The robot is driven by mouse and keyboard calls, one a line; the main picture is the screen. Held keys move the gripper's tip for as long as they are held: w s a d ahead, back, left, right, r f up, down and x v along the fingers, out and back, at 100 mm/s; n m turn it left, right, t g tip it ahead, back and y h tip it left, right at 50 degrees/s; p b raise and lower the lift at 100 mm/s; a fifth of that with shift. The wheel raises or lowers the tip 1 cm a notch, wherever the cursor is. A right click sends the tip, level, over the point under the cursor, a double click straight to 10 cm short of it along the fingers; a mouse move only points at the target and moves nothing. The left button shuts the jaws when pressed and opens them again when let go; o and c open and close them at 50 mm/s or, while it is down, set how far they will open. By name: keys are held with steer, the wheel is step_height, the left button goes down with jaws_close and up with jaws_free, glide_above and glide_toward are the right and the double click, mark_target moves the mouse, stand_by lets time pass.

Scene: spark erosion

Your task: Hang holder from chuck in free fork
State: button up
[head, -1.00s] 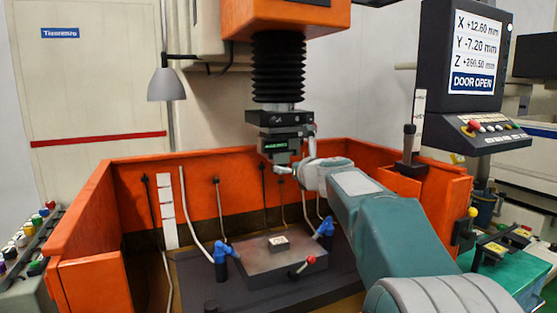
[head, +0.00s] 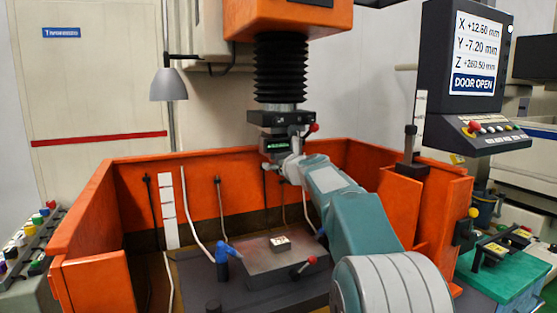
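The chuck (head: 280,119) hangs under the black bellows of the orange machine head, with a red-tipped lever at its right. A dark holder (head: 276,146) with a small green display sits directly below it and looks joined to it. My gripper (head: 268,168) is at the holder's lower right, close to it or touching. Its fingers are small and partly merge with the holder, so whether they grip is unclear. The black fork rack (head: 492,250) with yellow labels stands on the green table (head: 510,276) at the right. Which fork is free is hard to tell.
Orange tank walls (head: 215,190) surround the work area. The control panel (head: 470,75) reads DOOR OPEN. A lamp (head: 168,84) hangs at the left.

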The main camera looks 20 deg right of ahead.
steer(key=shift+d, duration=0.15)
steer(key=c, duration=1.1)
steer(key=shift+c, duration=0.2)
steer(key=shift+r, duration=0.15)
steer(key=s, duration=1.3)
steer(key=shift+d, duration=0.2)
stand_by(0.6)
